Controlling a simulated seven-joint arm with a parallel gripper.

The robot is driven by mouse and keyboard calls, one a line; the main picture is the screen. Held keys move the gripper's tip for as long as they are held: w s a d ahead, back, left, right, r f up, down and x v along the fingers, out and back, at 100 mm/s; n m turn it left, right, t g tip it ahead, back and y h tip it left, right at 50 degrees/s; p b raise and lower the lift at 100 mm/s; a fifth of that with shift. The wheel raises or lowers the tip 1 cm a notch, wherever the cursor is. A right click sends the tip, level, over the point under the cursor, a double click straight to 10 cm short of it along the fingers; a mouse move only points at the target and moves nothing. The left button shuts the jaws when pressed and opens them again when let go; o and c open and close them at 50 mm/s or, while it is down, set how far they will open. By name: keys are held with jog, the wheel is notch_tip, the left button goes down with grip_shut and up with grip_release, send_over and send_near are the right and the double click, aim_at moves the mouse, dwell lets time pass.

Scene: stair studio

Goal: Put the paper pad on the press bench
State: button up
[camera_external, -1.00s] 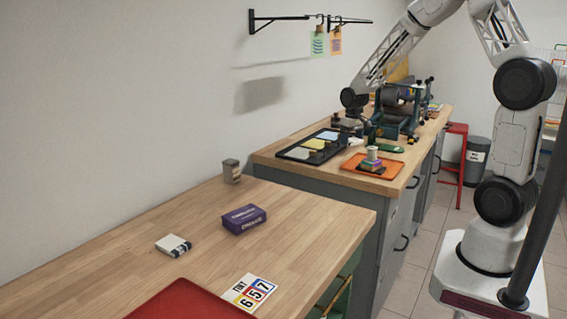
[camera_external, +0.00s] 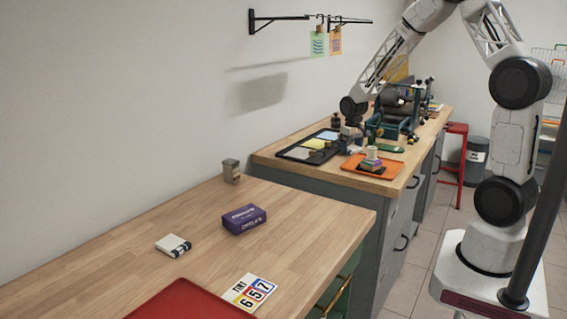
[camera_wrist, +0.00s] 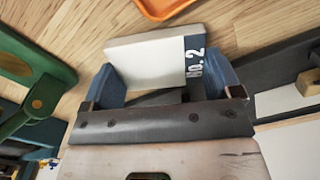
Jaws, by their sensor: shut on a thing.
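The paper pad (camera_wrist: 145,60) is a white block with a dark blue end band reading "No. 2". In the wrist view my gripper (camera_wrist: 167,85) is shut on it, with blue fingertips on either side. In the external view my gripper (camera_external: 349,142) is low over the press bench (camera_external: 388,184), between the black tray and the orange tray. The held pad is too small there to make out, so I cannot tell whether it touches the bench top.
A black tray (camera_external: 283,154) with coloured slabs lies left of my gripper, and an orange tray (camera_external: 351,165) with stacked items lies right. The green press (camera_external: 392,115) stands behind. The near bench (camera_external: 120,270) holds a purple box (camera_external: 244,219) and a small white block (camera_external: 172,245).

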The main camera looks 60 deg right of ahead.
aim_at(351, 148)
jog(key=shift+f, duration=0.15)
jog(key=o, duration=0.8)
jog(key=shift+c, duration=0.2)
notch_tip(351, 148, up, 12)
dwell(0.4)
dwell(0.3)
